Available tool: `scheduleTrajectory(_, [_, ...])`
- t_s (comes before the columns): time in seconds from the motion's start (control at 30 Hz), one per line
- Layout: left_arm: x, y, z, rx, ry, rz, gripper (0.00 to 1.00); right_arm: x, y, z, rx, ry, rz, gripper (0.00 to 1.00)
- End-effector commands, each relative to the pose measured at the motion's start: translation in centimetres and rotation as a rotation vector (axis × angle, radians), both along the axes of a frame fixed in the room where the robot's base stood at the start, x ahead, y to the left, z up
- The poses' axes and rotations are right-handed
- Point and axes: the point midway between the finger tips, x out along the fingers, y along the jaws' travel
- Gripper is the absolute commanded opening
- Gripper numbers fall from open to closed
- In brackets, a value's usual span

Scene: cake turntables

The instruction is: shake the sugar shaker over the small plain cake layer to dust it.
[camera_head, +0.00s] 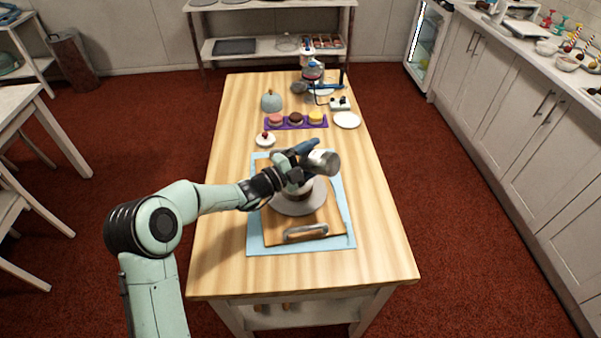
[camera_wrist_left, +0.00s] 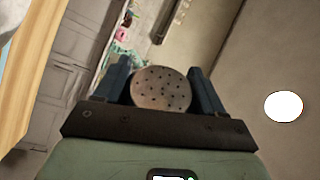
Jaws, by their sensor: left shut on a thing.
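My left gripper (camera_head: 308,157) is shut on the sugar shaker (camera_head: 323,163), a grey metal cylinder held tilted, nearly on its side, above the turntable. In the left wrist view the perforated round end of the shaker (camera_wrist_left: 160,89) sits between the two dark fingers of my left gripper (camera_wrist_left: 160,82). The small cake layer (camera_head: 303,194) is on the grey turntable (camera_head: 297,208), below the gripper and shaker, which hide much of it. Whether any sugar lies on it cannot be told. My right gripper is not in view.
The table's near end is clear.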

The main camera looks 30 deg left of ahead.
Motion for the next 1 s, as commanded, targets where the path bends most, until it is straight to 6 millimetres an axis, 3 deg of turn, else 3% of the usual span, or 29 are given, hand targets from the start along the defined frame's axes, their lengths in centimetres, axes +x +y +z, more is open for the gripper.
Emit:
scheduleTrajectory(0.17, [0.1, 0.0, 1.8, 0.324, -0.084, 0.000, 0.29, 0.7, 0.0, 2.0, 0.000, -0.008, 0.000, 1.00])
scheduleTrajectory(0.3, [0.0, -0.1, 2.4, 0.654, -0.163, 0.000, 0.29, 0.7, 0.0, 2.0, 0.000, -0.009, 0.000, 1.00])
scheduleTrajectory(0.6, [-0.1, -0.1, 3.4, 1.322, -0.318, 0.001, 0.29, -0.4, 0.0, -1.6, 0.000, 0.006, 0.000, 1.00])
scheduleTrajectory(1.0, [0.0, 0.0, 4.8, 1.873, -0.445, 0.002, 0.29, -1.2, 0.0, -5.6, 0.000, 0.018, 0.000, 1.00])
